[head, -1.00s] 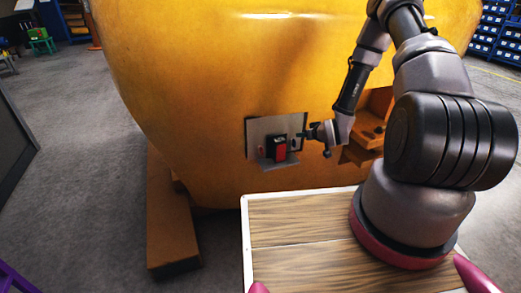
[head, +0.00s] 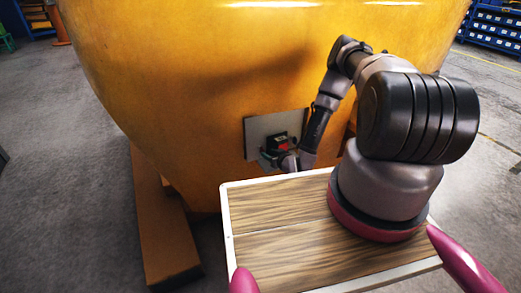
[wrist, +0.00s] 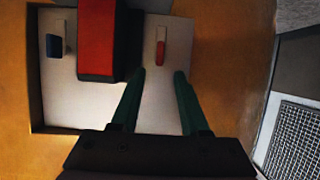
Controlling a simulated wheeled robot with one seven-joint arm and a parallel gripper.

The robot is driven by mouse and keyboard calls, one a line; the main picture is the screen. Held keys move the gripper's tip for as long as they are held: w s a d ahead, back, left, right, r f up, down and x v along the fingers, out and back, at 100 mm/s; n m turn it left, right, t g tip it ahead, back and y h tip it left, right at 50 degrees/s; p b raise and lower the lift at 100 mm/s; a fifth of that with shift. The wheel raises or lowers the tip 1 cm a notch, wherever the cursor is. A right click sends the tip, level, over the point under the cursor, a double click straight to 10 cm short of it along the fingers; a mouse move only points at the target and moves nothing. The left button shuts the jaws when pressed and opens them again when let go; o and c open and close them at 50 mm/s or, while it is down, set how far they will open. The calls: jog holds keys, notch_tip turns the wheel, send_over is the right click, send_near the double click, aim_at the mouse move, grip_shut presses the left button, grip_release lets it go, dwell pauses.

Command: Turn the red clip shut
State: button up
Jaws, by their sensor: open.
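In the wrist view the red clip (wrist: 160,52) is a small rounded red piece on a pale strip, fixed to a light plate (wrist: 75,103). It appears lined up lengthwise with the strip. My gripper (wrist: 159,74) is open, with two dark green fingers pointing at the plate. The clip shows beyond the fingertips, in line with the gap between them; I see no contact. In the head view my gripper (head: 272,158) is low in front of the plate (head: 258,127), and I cannot make out the clip there.
A black block with a red face (wrist: 97,38) juts from the plate just left of my fingers. A blue piece (wrist: 54,46) sits farther left. The plate is set in a large yellow casting (head: 200,90). An orange beam (head: 160,225) lies on the floor below left.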

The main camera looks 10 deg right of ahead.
aim_at(262, 148)
jog(key=x, duration=0.7)
jog(key=shift+w+f, duration=0.15)
jog(key=shift+w, duration=0.1)
grip_shut()
